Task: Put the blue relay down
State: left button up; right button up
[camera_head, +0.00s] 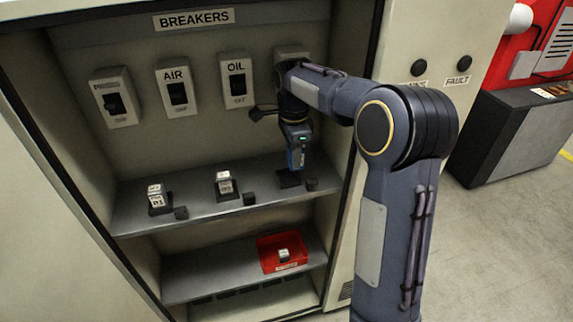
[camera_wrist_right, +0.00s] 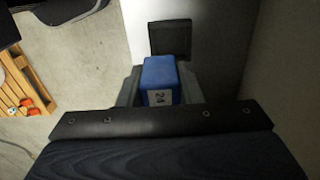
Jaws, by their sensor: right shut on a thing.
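My right gripper (camera_head: 297,158) reaches into the open cabinet and points down over the right end of the upper shelf (camera_head: 196,206). It is shut on the blue relay (camera_wrist_right: 160,72), a small blue block with a pale label reading "24" in the right wrist view. The fingers grip it from both sides. A black base (camera_head: 289,180) is on the shelf just under the gripper, and a dark square block (camera_wrist_right: 171,37) shows beyond the relay in the wrist view. I cannot tell whether the relay touches the base. My left gripper is not in view.
Two white relays (camera_head: 155,196) (camera_head: 224,183) sit on black bases along the shelf, with small black blocks beside them. A red tray (camera_head: 268,266) with a white relay is on the lower shelf. Breaker switches (camera_head: 176,88) line the back wall. The cabinet's right wall is close to my arm.

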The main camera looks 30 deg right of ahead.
jog(key=shift+w+a+f, duration=0.2)
jog(key=shift+w+f, duration=0.35)
jog(key=shift+f, duration=0.15)
jog(key=shift+w+a+f, duration=0.1)
jog(key=shift+w+f, duration=0.1)
jog(key=shift+f, duration=0.85)
jog(key=shift+w+a+f, duration=0.1)
jog(key=shift+w+f, duration=0.05)
jog(key=shift+f, duration=0.85)
jog(key=o, duration=1.1)
jog(key=shift+f, duration=0.1)
jog(key=shift+c, duration=0.2)
notch_tip(320, 180, up, 12)
jog(key=shift+p, duration=0.35)
